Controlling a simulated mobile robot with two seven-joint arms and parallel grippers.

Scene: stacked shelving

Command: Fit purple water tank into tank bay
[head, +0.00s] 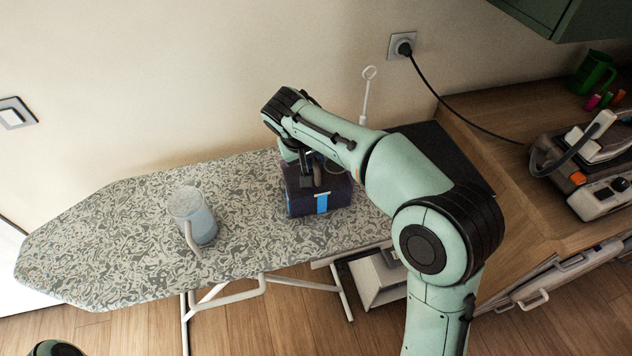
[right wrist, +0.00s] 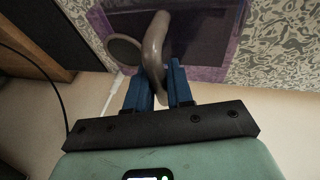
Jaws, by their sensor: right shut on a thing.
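The water tank, a dark purple box (head: 303,196) with a bright blue strip on its front, sits at the right part of the ironing board. My right gripper (head: 310,180) is over its top. In the right wrist view, the blue fingers (right wrist: 160,90) are shut on the tank's grey curved handle (right wrist: 156,45); the tank's purple edge (right wrist: 205,73) shows behind them. I cannot tell whether the tank touches the board. An appliance (head: 600,185) with an orange button stands on the counter at the right; I cannot make out its tank bay. My left gripper is out of view.
The patterned ironing board (head: 120,240) carries a translucent jug (head: 195,216) left of the tank. A black cord runs from the wall socket (head: 402,46) to the wooden counter (head: 520,130). A green mug (head: 594,72) stands at the back right. A white iron rest pole (head: 366,95) stands behind.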

